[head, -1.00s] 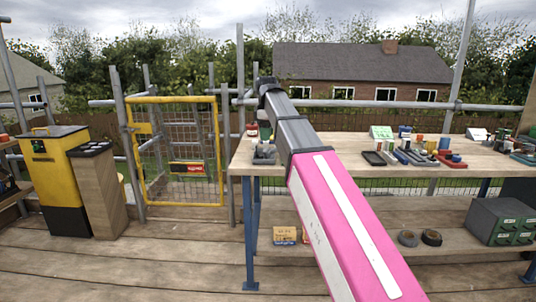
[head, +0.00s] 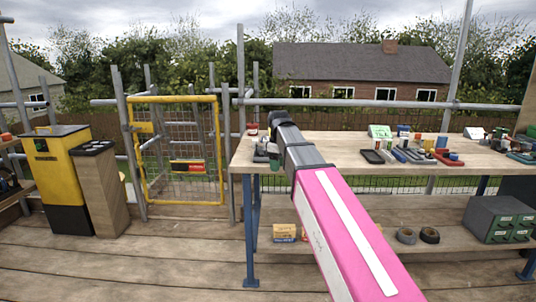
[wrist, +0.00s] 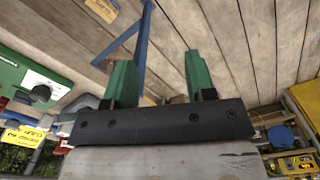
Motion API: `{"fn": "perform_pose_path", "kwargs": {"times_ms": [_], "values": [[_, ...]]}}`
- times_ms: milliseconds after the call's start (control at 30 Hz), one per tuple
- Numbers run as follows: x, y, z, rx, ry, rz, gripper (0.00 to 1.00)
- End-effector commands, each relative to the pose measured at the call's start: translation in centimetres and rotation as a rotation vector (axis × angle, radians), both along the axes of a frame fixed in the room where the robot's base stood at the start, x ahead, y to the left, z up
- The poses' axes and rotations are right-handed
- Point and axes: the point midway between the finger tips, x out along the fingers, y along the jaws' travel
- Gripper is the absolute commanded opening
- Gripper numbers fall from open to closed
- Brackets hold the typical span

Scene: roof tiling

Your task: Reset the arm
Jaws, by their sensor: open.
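My gripper (wrist: 158,62) shows in the wrist view as two green fingers on a dark bar. The fingers stand well apart, with nothing between them. Deck planks (wrist: 215,25) lie beyond the fingertips. In the head view my pink and grey arm reaches from the lower right up over the left part of the workbench (head: 340,146).
Small tools and blocks lie on the bench to the right of my arm. A green drawer box (head: 497,220) and dark rolls (head: 429,235) sit on the lower shelf. A yellow gate (head: 180,150) and yellow bin (head: 58,165) stand at left. The deck at front left is clear.

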Motion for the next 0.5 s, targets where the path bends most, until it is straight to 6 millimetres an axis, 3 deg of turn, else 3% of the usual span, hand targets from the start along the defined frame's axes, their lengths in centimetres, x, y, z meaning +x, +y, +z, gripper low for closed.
{"fn": "perform_pose_path", "kwargs": {"times_ms": [100,500], "values": [[-1.3,-2.0,-4.8,-0.001,0.004,-0.109,0.51],[-6.3,-7.8,-18.5,0.0,0.003,-0.494,0.51]]}}
